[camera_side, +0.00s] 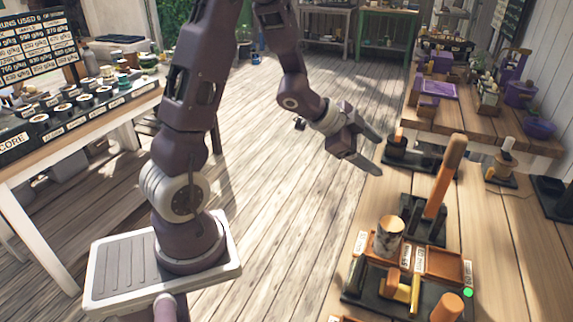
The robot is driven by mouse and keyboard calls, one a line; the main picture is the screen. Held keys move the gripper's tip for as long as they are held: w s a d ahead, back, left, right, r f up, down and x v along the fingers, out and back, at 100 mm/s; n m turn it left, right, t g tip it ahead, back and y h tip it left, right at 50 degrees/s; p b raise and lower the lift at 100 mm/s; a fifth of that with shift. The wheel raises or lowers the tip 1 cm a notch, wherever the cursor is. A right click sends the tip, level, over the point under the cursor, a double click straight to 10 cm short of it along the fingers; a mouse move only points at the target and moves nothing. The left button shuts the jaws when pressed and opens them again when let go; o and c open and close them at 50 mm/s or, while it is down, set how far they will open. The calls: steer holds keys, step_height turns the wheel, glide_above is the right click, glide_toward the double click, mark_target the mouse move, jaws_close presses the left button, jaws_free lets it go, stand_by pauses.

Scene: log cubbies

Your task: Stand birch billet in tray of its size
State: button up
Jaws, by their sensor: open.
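The birch billet (389,238), a short cylinder with pale, dark-marked bark and a tan top, stands upright at the left part of the orange trays (441,263) on the right-hand table. I cannot tell whether its base is inside a tray or just beside one. White labels (419,259) stand between and beside the trays, too small to read surely. My gripper (377,155) is open and empty, above the table's left edge, up and left of the billet and well apart from it.
A tall orange-brown post (445,175) leans in a black stand (424,222) behind the trays. A black holder (425,162) lies near my gripper.

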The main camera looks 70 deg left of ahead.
steer(key=s+r+n+y, duration=0.5)
steer(key=s+r, duration=0.2)
steer(key=r, duration=0.3)
steer(key=s+d+n+g+h, duration=0.1)
steer(key=s+d, duration=0.4)
steer(key=s, duration=0.5)
steer(key=s+d+n+g+h, duration=0.2)
steer(key=s+d, duration=0.3)
steer(key=s, duration=0.4)
steer(key=shift+s+d+r+g, duration=0.25)
steer(key=shift+s+r+g, duration=0.15)
steer(key=shift+g, duration=0.3)
